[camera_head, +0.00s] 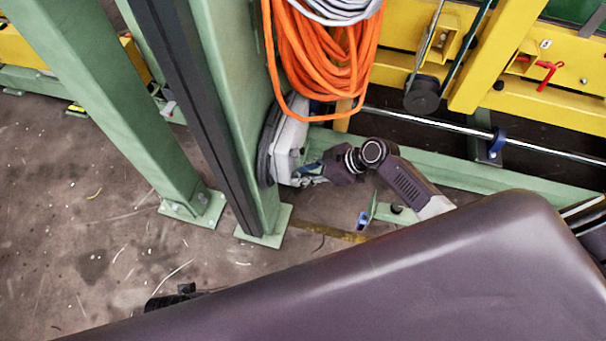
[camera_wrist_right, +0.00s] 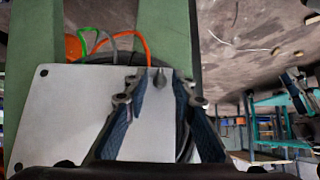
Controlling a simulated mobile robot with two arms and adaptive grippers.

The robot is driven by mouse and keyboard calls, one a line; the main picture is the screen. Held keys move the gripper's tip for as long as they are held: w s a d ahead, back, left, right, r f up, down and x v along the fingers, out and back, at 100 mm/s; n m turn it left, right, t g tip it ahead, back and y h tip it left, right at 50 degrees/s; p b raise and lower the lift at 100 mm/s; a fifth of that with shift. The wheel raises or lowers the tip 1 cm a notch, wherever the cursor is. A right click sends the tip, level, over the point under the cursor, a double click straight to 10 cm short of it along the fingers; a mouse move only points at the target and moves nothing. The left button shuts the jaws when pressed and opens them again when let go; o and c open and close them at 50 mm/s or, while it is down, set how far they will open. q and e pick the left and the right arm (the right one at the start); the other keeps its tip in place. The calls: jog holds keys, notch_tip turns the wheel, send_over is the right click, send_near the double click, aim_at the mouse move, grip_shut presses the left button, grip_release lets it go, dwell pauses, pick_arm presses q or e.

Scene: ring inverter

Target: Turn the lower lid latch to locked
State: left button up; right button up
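A pale grey box (camera_head: 288,146) is mounted low on the side of the green post, beneath the orange cable coil. Its flat lid (camera_wrist_right: 80,115) fills the left and middle of the wrist view. A small grey latch (camera_wrist_right: 160,79) sits near the lid's top right corner; I take it for the lower lid latch. My right gripper (camera_head: 308,172) is at the box's lower part. In the wrist view its blue-padded fingers (camera_wrist_right: 157,85) are apart, one on each side of the latch. No contact with the latch can be made out. My left gripper is not visible.
An orange cable coil (camera_head: 322,60) hangs just above the box. The green post (camera_head: 233,90) stands beside it. A metal rod (camera_head: 450,126) and yellow framework (camera_head: 545,95) lie to the right. Bare floor (camera_head: 75,230) is open at the left.

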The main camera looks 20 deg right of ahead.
jog(key=shift+c, duration=0.4)
grip_shut()
